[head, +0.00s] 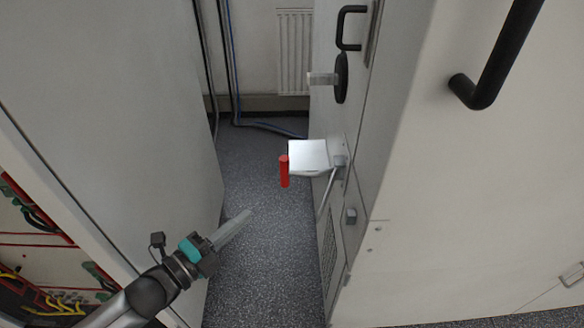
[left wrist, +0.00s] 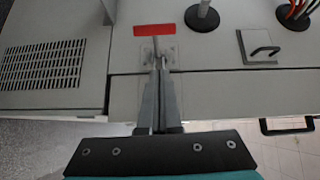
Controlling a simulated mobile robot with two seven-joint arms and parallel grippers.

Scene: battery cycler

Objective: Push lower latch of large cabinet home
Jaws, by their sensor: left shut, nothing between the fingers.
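A metal latch with a flat silver plate (head: 309,156) and a red grip (head: 284,171) stands out from the narrow grey face of the large cabinet (head: 470,180) in the head view. In the left wrist view the red grip (left wrist: 154,30) lies just beyond my fingertips, and its mount is partly hidden behind them. My left gripper (head: 246,214) is shut and empty, below and left of the red grip in the head view. It also shows in the left wrist view (left wrist: 159,72), pointing at the cabinet face. Contact with the latch cannot be told. My right gripper is not in view.
Above the latch are a round black base with a silver lever (head: 341,78) and a black handle (head: 343,28). A large black handle (head: 497,55) juts out at upper right. A grey panel (head: 110,110) stands at left, with wiring below. Speckled floor (head: 262,262) lies between.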

